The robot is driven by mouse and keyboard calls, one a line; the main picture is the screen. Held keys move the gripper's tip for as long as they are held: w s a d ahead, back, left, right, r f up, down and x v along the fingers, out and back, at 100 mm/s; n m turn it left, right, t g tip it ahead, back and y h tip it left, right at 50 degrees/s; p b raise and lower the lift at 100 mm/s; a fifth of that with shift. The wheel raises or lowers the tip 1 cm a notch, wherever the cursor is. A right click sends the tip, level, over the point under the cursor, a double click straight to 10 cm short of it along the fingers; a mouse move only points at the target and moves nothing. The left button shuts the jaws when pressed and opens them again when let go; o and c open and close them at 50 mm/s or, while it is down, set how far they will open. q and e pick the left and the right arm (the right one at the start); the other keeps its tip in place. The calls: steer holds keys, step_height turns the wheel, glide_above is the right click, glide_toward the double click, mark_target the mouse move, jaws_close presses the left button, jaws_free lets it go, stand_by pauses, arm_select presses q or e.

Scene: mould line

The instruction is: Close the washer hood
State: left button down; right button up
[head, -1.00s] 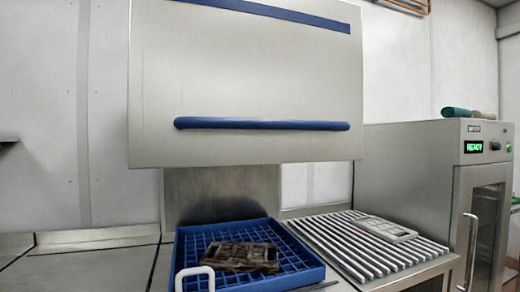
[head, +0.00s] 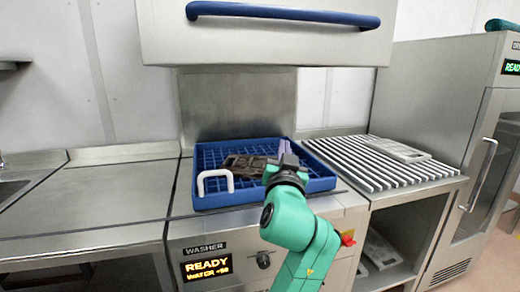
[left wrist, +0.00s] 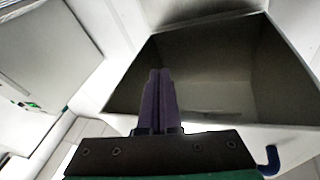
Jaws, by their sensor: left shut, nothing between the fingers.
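The steel washer hood (head: 265,45) is raised, with a clear gap between its lower edge and the blue rack (head: 322,185) on the washer. Its blue bar handle (head: 285,14) runs across the front. My left gripper (head: 286,150) is shut and empty, pointing up in front of the rack's right part and below the hood. In the left wrist view the purple fingers (left wrist: 158,98) are together, and the hood's hollow underside (left wrist: 215,65) opens above them. A blue handle end (left wrist: 270,160) shows at lower right. The right gripper is out of view.
The rack holds a dark mould (head: 243,163) and has a white handle (head: 215,182). A slatted rack (head: 370,170) with a pale mould (head: 400,149) stands right, beside a steel cabinet (head: 450,110). The left counter (head: 95,200) is clear. The washer display (head: 207,268) reads READY.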

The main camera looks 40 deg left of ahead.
arm_select(q)
steer(key=s+d+r+n+y, duration=0.2)
steer(key=s+r+y, duration=0.2)
steer(key=r, duration=0.4)
steer(key=s+d+r+n+y, duration=0.1)
steer(key=s+r+n+y, duration=0.25)
steer(key=r, duration=0.55)
steer(key=s+d+r+n+y, duration=0.15)
steer(key=s+r+y, duration=0.25)
steer(key=r, duration=0.4)
steer(key=p+x, duration=0.5)
steer(key=x, duration=0.5)
steer(key=shift+g, duration=0.4)
steer(key=f, duration=0.1)
steer(key=a+f, duration=0.1)
steer(key=f, duration=0.1)
steer(key=w+f, duration=0.1)
steer(key=shift+a+f, duration=0.15)
steer(key=shift+f, duration=0.1)
